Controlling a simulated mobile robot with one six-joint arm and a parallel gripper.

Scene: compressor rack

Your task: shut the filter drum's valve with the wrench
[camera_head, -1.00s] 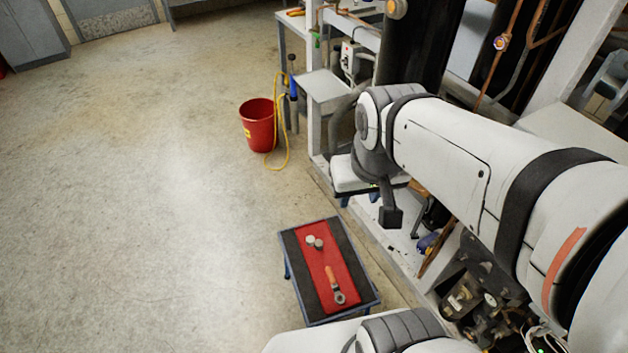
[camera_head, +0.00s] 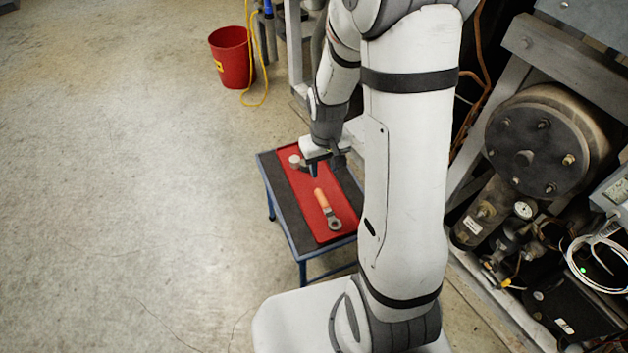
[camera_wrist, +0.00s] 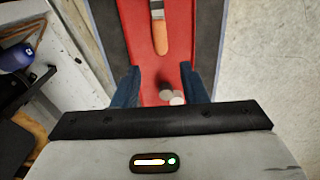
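My gripper (camera_head: 315,168) is low over the mat, just beyond the handle's end. In the wrist view my gripper (camera_wrist: 160,80) is open and empty, its blue fingers spread wide, with the handle ahead of them. A large dark drum (camera_head: 545,145) with a bolted round end is at the right; I cannot tell which valve is the task's.
Small pale round pieces (camera_head: 294,160) lie at the mat's far end, close to my gripper; they show between the fingers in the wrist view (camera_wrist: 177,98). A red bucket (camera_head: 231,57) with a yellow hose stands beyond. Pipes and gauges crowd the right. The left floor is clear.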

